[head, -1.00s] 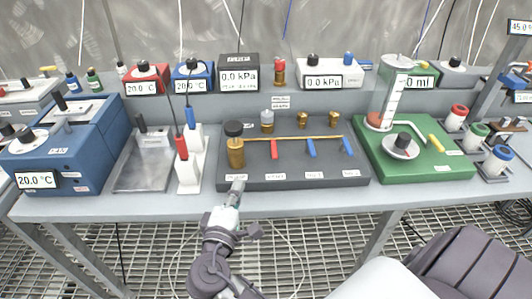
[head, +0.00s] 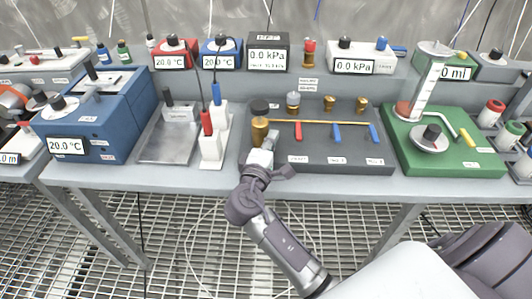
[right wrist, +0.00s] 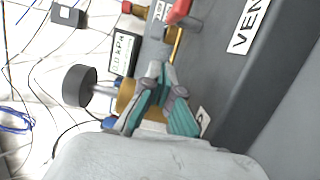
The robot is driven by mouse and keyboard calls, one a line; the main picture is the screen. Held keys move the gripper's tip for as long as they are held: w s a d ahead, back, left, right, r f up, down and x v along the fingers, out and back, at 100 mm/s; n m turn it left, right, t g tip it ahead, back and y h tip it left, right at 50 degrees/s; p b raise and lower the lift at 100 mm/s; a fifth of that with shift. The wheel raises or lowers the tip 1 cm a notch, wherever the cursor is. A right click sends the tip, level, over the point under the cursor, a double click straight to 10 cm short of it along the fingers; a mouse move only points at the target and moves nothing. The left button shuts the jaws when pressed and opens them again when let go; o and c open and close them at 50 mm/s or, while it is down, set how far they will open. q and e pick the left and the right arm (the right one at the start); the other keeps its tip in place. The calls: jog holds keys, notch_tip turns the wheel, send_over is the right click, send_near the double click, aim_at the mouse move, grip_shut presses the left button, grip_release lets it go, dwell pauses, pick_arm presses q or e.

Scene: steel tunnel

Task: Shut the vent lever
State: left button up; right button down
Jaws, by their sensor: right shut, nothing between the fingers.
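The manifold board (head: 345,164) is dark grey and carries a brass pipe (head: 318,122). A red lever (head: 298,132) sticks out from the pipe toward the front, across it. In the right wrist view the red lever (right wrist: 180,11) is at the top, near a label beginning "VEN" (right wrist: 248,26). Two blue levers, one here (head: 336,133), stand farther right, also crosswise. My right gripper (right wrist: 160,72) is shut and empty, in front of the brass cylinder (head: 259,131) with a black knob, left of the red lever. It appears apart from the lever. My left gripper is not in view.
A white holder (head: 213,150) with red and blue handled probes stands left of the board. Gauges reading 0.0 kPa (head: 268,55) are behind. The bench's front strip is clear.

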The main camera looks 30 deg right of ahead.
aim_at(287, 150)
jog(key=shift+s+d+p, duration=0.25)
jog(key=shift+s+d, duration=0.25)
jog(key=shift+d, duration=0.35)
jog(key=shift+s+d+p, duration=0.25)
jog(key=shift+s+d, duration=0.25)
jog(key=shift+d, duration=0.35)
